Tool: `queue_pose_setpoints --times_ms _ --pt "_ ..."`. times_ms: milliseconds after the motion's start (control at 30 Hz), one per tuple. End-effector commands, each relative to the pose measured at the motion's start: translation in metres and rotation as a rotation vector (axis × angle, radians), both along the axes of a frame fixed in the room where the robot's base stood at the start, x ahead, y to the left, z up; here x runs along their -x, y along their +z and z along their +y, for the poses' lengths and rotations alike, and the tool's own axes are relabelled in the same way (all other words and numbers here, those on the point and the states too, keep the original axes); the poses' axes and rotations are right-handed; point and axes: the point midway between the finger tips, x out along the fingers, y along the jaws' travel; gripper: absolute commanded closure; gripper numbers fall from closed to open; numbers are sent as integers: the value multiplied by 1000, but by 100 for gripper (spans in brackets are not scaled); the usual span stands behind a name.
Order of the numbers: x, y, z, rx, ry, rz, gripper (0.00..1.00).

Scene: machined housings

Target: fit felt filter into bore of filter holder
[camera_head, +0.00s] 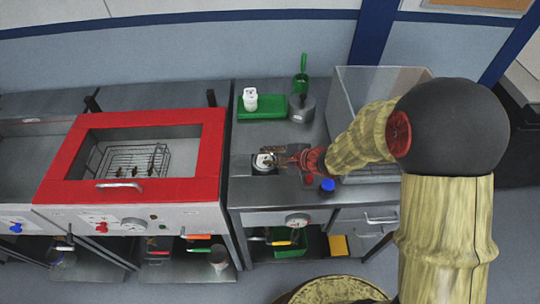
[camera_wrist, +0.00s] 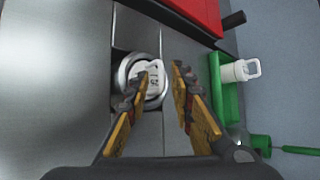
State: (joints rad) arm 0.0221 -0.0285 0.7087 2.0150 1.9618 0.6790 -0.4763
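A round metal filter holder (camera_head: 263,168) sits on the steel worktop left of my gripper; it also shows in the wrist view (camera_wrist: 124,76). A pale disc with dark marks (camera_wrist: 154,79) lies in its round mouth, probably the felt filter; how deep it sits I cannot tell. My gripper (camera_head: 278,160) is low over the worktop at the holder. In the wrist view its two fingers (camera_wrist: 161,72) are apart, with nothing visible gripped between them. The left finger covers part of the disc and the right finger is beside the holder.
A red-framed basin (camera_head: 216,150) with a wire basket adjoins on the left. Behind are a green tray (camera_head: 245,114) with a white cup (camera_head: 250,99), a grey round vessel (camera_head: 301,108) and a green container (camera_head: 300,82).

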Motion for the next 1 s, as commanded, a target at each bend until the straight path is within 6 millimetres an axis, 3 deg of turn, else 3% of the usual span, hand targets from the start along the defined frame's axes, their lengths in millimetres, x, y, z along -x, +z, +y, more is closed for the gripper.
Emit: queue_pose_setpoints --times_ms 167,633,1000 --pt "7 12 -10 -1 -4 -3 76" --pt "57 64 -59 0 -3 -3 76" --pt "69 78 -65 9 21 -10 76"
